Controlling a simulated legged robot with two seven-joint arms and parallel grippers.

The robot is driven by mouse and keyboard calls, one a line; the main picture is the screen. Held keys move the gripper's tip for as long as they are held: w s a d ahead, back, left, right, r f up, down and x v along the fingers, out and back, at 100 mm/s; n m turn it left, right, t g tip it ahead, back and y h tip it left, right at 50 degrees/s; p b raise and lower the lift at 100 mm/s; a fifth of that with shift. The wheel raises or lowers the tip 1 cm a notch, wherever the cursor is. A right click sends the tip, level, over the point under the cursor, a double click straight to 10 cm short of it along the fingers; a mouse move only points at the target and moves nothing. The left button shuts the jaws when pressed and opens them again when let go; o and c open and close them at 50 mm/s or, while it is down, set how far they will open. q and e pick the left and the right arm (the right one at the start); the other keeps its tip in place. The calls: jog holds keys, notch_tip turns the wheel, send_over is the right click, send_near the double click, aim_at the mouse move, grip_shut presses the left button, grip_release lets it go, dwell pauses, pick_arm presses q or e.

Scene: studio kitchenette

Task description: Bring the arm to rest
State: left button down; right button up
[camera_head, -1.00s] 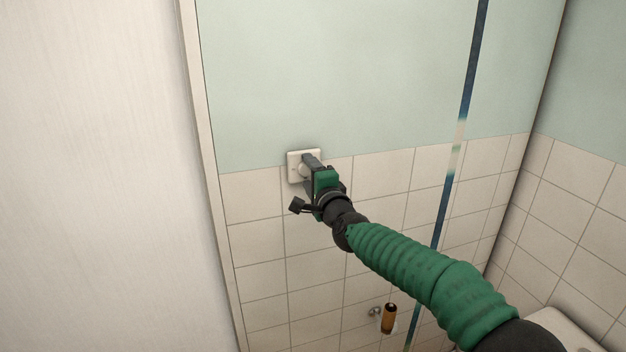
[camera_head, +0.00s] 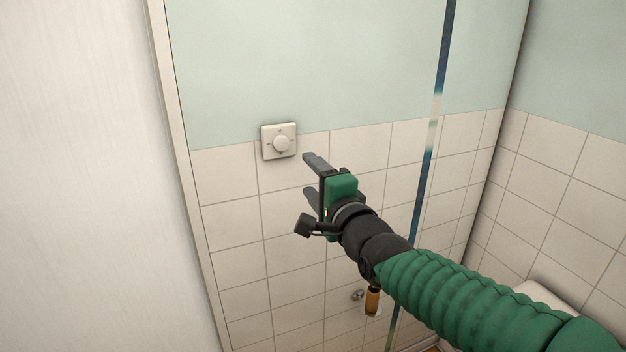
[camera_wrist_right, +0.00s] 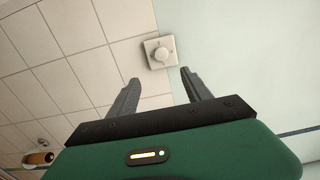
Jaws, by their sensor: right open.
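My right arm comes in from the lower right in the head view, with a green ribbed sleeve. My right gripper (camera_head: 309,176) is open and empty, its two dark fingers apart. It is to the right of and a little below a white square wall plate with a round knob (camera_head: 280,142), clear of it. In the right wrist view the open fingers (camera_wrist_right: 158,84) point toward the wall, and the knob plate (camera_wrist_right: 159,51) shows beyond them, between their tips in the picture. My left gripper is not in view.
A tiled wall (camera_head: 235,215) with a pale green upper part (camera_head: 300,60) faces me. A blue and white vertical strip (camera_head: 430,130) runs down at the right. A fixture with an orange-brown handle (camera_head: 372,301) is low on the wall. A pale panel (camera_head: 75,180) fills the left.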

jog(key=shift+f, duration=0.15)
jog(key=s+d+f+n+g+h, duration=0.1)
jog(key=s+d+f+n+g, duration=0.15)
jog(key=f, duration=0.65)
jog(key=s+d+f+n+g+h, duration=0.1)
jog(key=s+d+f+n+g, duration=0.15)
jog(key=f, duration=0.55)
jog(key=s+d+f+n+g+h, duration=0.2)
jog(key=s+f, duration=0.1)
jog(key=f, duration=0.6)
jog(key=s+d+f+n+g, duration=0.3)
jog(key=s+f, duration=0.4)
jog(key=s, duration=0.3)
jog(key=s+d+f+n+g+h, duration=0.1)
jog(key=s+d+f+n+g, duration=0.3)
jog(key=s+f, duration=0.3)
jog(key=s, duration=0.3)
jog(key=shift+s+d+f+g+h, duration=0.25)
jog(key=shift+s+f+g+h, duration=0.05)
jog(key=shift+f, duration=0.05)
